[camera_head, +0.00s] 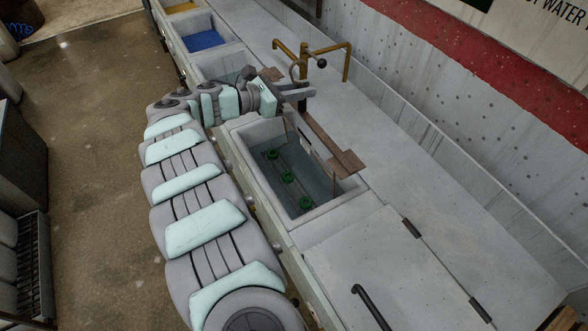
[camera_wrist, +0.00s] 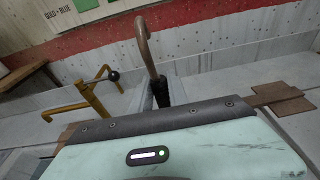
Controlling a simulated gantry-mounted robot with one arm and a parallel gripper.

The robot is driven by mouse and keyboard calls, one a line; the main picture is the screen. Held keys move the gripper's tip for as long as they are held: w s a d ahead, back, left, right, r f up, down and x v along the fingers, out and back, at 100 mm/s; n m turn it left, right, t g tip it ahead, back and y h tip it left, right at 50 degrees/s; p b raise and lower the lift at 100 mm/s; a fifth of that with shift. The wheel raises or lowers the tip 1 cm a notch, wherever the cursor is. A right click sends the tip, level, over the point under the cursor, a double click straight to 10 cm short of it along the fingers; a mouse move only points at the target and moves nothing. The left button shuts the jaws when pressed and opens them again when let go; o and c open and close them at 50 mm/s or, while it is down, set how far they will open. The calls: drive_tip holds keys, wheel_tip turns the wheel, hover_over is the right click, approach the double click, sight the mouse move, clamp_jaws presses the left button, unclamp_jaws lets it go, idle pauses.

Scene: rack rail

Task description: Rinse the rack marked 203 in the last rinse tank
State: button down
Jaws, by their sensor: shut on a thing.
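My gripper (camera_head: 299,92) is shut on the upright of a rack, whose curved copper-brown hook (camera_wrist: 147,45) rises above the fingers (camera_wrist: 161,96) in the wrist view. The rack's flat brown bar (camera_head: 335,154) lies over an open grey tank (camera_head: 336,208) in the head view, its wide end by the right rim. Thin rods hang from it towards the tank. Several green round pieces (camera_head: 288,177) show low inside the tank; I cannot tell whether they are on the rack or the tank floor. No number is readable on the rack.
A tank with blue contents (camera_head: 204,40) and one with yellow contents (camera_head: 182,8) lie farther up the line. A yellow pipe frame (camera_head: 346,62) with a black ball knob stands behind my gripper. A flat cover (camera_head: 375,256) with a dark handle (camera_head: 370,306) lies nearer. A speckled wall runs behind.

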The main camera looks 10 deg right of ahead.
drive_tip(key=r+p, duration=0.3)
drive_tip(key=r, duration=0.2)
drive_tip(key=a+r+p, duration=0.1)
drive_tip(key=r+p, duration=0.1)
drive_tip(key=r, duration=0.3)
drive_tip(key=r+p, duration=0.3)
drive_tip(key=r, duration=0.2)
drive_tip(key=shift+s+a+r+p, duration=0.15)
drive_tip(key=shift+r+p, duration=0.15)
drive_tip(key=shift+p, duration=0.05)
drive_tip(key=shift+f, duration=0.1)
